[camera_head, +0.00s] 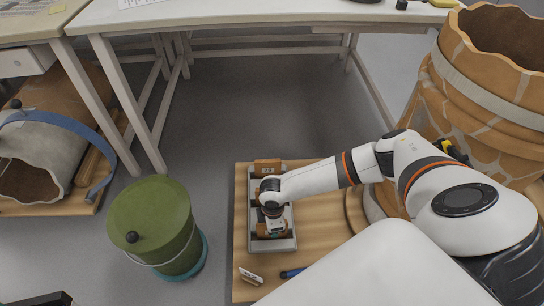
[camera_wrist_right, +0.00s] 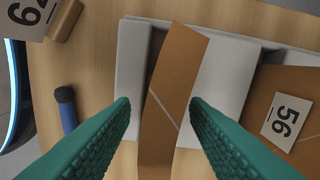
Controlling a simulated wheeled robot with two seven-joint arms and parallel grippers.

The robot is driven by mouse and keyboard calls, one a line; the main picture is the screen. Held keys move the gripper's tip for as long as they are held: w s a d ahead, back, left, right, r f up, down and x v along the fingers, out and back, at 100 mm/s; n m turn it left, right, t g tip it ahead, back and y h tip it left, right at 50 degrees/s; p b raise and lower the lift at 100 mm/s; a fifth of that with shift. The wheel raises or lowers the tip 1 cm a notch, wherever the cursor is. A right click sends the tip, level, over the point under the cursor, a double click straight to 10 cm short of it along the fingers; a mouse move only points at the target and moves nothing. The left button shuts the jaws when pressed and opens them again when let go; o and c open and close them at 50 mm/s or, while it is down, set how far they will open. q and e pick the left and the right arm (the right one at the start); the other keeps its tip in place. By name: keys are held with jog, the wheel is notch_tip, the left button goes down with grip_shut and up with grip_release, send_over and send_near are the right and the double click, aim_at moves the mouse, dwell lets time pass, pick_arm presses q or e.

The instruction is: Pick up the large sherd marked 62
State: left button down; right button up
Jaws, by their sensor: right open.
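My right gripper (camera_wrist_right: 160,103) is open, its two teal fingers on either side of a brown sherd (camera_wrist_right: 170,85) with a thin pale line across it. Gaps show between sherd and fingers. No number shows on this sherd. It stands over a pale grey tray (camera_wrist_right: 215,80). In the head view my right gripper (camera_head: 272,212) is over the tray (camera_head: 287,243), partly hiding the sherd. A card (camera_wrist_right: 30,14) on a small wooden block, partly cut off, seems to read 62. My left gripper cannot be made out.
A blue-handled tool (camera_wrist_right: 66,108) and the small card block (camera_head: 250,276) lie near the tray on the wooden board (camera_head: 325,225). A green lidded bucket (camera_head: 155,225) stands left of it. A large patched pot (camera_head: 480,80) stands at right. Grey floor is clear behind.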

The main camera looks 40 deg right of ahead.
notch_tip(320, 180, down, 2)
jog(key=shift+f, duration=0.15)
grip_shut()
dwell(0.3)
